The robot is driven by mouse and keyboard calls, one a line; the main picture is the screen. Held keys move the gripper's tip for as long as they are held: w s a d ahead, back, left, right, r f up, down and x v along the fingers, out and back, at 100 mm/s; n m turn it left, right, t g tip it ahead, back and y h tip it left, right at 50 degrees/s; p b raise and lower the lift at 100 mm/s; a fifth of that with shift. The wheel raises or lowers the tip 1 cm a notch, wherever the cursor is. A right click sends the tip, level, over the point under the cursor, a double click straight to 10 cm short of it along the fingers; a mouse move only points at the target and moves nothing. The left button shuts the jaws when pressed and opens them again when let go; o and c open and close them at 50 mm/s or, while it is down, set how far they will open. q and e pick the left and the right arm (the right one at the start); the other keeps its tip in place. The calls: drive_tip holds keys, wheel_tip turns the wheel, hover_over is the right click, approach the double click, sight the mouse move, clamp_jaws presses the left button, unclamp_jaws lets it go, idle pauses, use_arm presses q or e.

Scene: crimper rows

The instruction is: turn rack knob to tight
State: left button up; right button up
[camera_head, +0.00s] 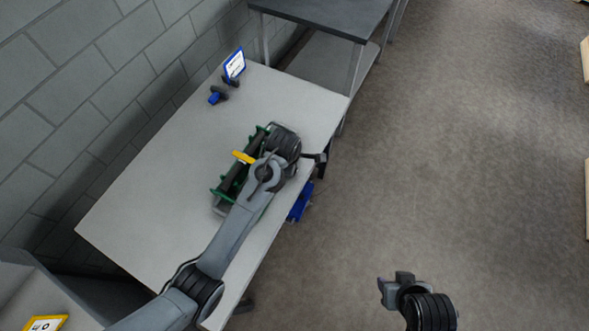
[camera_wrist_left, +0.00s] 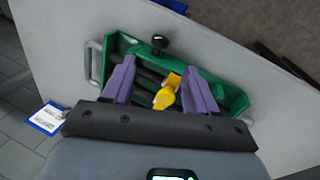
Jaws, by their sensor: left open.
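A green rack (camera_head: 217,192) with dark bars or tools in it lies on the light table, partly hidden under my left arm; it also shows in the left wrist view (camera_wrist_left: 236,97). A black knob (camera_wrist_left: 160,42) stands at the rack's edge, beyond my fingertips. A yellow piece (camera_head: 243,157) lies across the rack; in the left wrist view this yellow piece (camera_wrist_left: 166,92) shows between my fingers. My left gripper (camera_wrist_left: 160,72) is open above the rack, with no clear hold on anything. My right gripper (camera_head: 396,284) is away from the table, over the floor; its jaw gap is unclear.
The light table (camera_head: 150,195) is bare left of the rack. A blue-and-white sign (camera_head: 235,65) and a small blue-and-black item (camera_head: 217,96) stand at its far end. A blue object (camera_head: 300,203) shows by the right edge. A block wall borders the left; a dark-topped table stands beyond.

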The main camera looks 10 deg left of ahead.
use_arm(q)
drive_tip(key=b+x, duration=0.2)
drive_tip(key=x, duration=0.8)
drive_tip(key=shift+f, duration=0.15)
drive_tip(key=shift+c, duration=0.2)
drive_tip(key=c, duration=1)
